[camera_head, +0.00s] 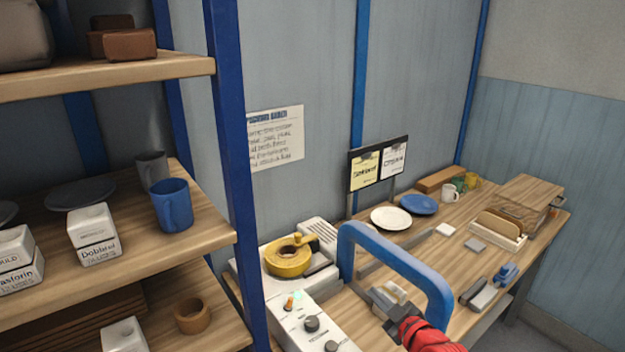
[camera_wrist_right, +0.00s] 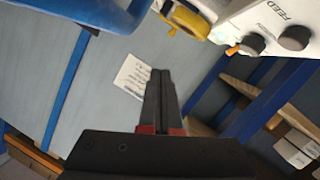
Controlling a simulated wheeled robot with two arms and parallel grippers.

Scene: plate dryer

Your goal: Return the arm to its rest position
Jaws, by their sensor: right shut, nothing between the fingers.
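My right gripper (camera_head: 386,303) shows at the lower middle of the head view, with a red part of the arm behind it. It is in front of the workbench, close to a blue arched frame (camera_head: 398,262). In the right wrist view the gripper's dark fingers (camera_wrist_right: 160,84) lie together, shut and empty, with the wall behind them. My left gripper is not in view.
A control box with knobs (camera_head: 338,333) and a yellow round part (camera_head: 287,262) stand on the bench (camera_head: 408,240). A white plate (camera_head: 391,218) and a blue plate (camera_head: 418,204) lie further back. Shelves (camera_head: 150,230) with mugs and boxes stand at left.

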